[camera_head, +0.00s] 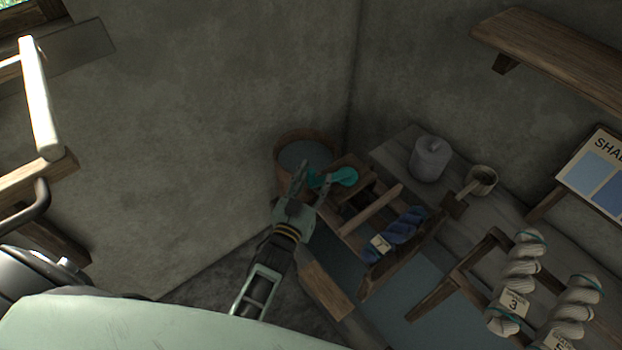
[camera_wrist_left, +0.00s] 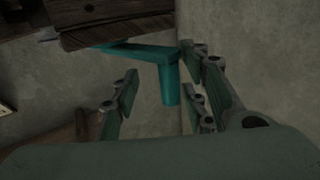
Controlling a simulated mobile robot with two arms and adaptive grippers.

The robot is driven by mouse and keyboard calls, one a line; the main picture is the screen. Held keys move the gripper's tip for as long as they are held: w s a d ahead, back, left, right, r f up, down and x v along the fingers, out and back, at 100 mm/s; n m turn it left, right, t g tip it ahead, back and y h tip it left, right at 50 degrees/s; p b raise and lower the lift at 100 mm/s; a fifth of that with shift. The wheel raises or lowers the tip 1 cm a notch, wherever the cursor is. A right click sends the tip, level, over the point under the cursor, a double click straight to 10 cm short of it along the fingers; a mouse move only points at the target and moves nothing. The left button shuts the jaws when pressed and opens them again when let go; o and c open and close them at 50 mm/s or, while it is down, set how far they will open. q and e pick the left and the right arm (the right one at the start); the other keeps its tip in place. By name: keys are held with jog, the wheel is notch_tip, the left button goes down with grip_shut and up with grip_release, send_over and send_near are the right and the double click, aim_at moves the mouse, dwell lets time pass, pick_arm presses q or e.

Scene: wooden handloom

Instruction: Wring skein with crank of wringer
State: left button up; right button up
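The teal crank (camera_head: 345,176) sticks out from the back left of a wooden frame (camera_head: 368,212), which looks like the wringer. In the left wrist view the crank's arm (camera_wrist_left: 135,50) runs sideways and its grip (camera_wrist_left: 170,85) hangs down. My left gripper (camera_head: 315,174) is open, with the crank's grip between or just beyond its spread fingers; no contact shows. A blue skein (camera_head: 407,229) with a pale tag (camera_head: 380,244) lies at the frame's right side; how it is held is unclear. My right gripper is not in view.
A round wooden tub (camera_head: 305,155) stands behind the gripper, close to the wall. A grey jar (camera_head: 430,160) and a ladle (camera_head: 481,182) rest on the bench. Pale tagged skeins (camera_head: 518,275) hang at the right. A wooden shelf (camera_head: 550,50) juts from the wall.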

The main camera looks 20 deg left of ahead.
pick_arm(q)
jog(key=shift+r, duration=0.1)
dwell(0.3)
jog(key=shift+s+a, duration=0.1)
jog(key=shift+s, duration=0.05)
jog(key=s, duration=1.1)
jog(key=shift+s+a, duration=0.3)
jog(key=shift+s, duration=0.05)
